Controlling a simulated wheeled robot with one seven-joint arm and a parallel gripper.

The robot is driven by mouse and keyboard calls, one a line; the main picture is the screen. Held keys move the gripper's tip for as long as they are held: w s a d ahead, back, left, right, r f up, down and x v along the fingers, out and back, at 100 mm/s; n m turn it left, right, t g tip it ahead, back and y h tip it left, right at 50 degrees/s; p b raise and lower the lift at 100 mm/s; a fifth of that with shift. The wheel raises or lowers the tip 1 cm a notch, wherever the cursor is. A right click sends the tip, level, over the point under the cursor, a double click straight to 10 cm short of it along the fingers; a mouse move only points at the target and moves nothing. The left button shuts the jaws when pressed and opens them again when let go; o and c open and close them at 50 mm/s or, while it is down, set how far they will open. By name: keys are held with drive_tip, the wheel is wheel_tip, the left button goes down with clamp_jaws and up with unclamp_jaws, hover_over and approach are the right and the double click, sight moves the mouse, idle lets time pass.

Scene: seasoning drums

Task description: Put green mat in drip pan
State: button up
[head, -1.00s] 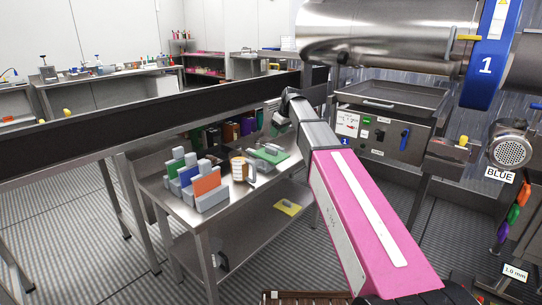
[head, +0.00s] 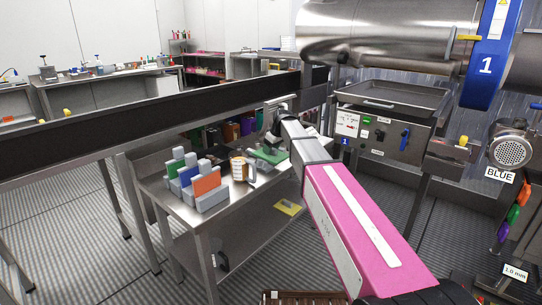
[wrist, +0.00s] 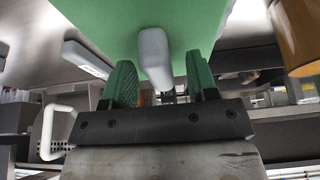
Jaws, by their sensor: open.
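The green mat (head: 268,156) lies on the steel table, partly hidden by my arm. In the wrist view the mat's green face (wrist: 110,20) fills the top, with a grey handle (wrist: 153,58) jutting from it. My gripper (wrist: 161,80) is open, its green fingers on either side of the handle with gaps visible. In the head view my gripper (head: 270,137) is at the mat and its fingers are hard to make out. A shallow steel pan (head: 390,96), seemingly the drip pan, sits under the drum at right and looks empty.
On the table (head: 206,223) stand a mug (head: 238,169) and grey blocks with green, blue and orange panels (head: 206,184). A dark rail (head: 150,115) runs behind them. A large steel drum (head: 390,35) hangs above the pan. A yellow item (head: 288,208) lies on the lower shelf.

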drive_tip(key=shift+f, duration=0.1)
clamp_jaws()
